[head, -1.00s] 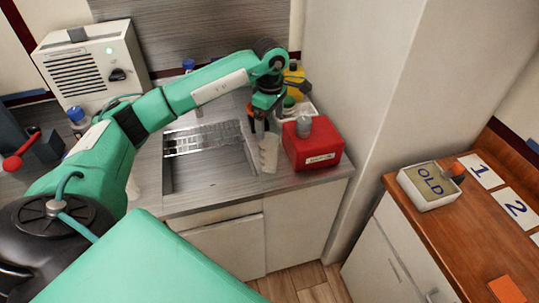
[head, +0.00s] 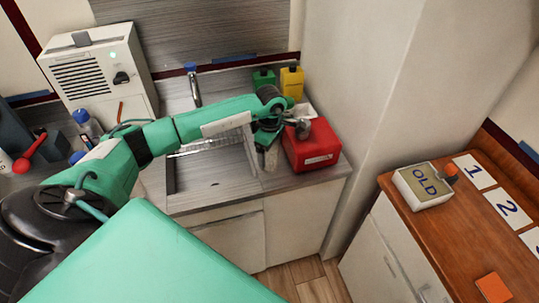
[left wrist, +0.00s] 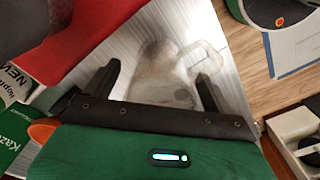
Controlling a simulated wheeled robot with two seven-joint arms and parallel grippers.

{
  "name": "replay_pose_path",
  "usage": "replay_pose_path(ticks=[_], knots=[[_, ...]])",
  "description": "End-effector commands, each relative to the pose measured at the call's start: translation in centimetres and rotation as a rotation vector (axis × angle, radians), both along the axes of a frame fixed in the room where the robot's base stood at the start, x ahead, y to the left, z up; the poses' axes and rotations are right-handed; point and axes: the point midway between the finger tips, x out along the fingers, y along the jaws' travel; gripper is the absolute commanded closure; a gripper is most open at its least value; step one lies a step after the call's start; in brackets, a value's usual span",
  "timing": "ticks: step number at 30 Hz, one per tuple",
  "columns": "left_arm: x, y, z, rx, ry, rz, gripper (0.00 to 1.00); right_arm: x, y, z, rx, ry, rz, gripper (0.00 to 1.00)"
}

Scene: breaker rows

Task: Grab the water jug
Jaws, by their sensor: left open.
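The water jug, a pale translucent vessel with a loop handle, stands on the counter right of the sink; in the head view only a pale part of the jug (head: 271,159) shows below my left gripper (head: 267,138). In the left wrist view the jug (left wrist: 168,76) lies between the two dark fingers of my left gripper (left wrist: 158,80), its handle towards the right finger. That gripper is open, with gaps visible beside the jug. My arm and gripper hide most of the jug in the head view. My right gripper is not in view.
A red canister (head: 314,150) with a grey cap stands close right of the jug. Green (head: 263,79) and yellow (head: 291,82) bottles stand behind. The sink (head: 212,172) is left. A wooden counter (head: 458,235) bears a box marked OLD (head: 421,186).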

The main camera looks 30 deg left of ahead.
Motion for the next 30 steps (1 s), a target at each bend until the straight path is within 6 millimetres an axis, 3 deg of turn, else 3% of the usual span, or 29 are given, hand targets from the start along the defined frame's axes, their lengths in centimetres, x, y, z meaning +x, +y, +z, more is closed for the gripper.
replay_pose_path(ticks=[4, 12, 23, 30], knots=[[0.0, 0.0, 0.0, 0.000, 0.000, 0.000, 0.13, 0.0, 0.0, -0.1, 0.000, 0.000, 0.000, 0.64], [0.0, 0.0, 0.0, 0.000, 0.000, 0.000, 0.61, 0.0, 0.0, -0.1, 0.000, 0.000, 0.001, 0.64], [0.0, 0.0, 0.5, -0.001, 0.000, 0.000, 0.61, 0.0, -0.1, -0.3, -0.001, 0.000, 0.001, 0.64], [0.1, 0.0, 3.6, -0.001, -0.006, 0.000, 0.61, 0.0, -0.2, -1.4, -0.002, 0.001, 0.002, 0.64]])
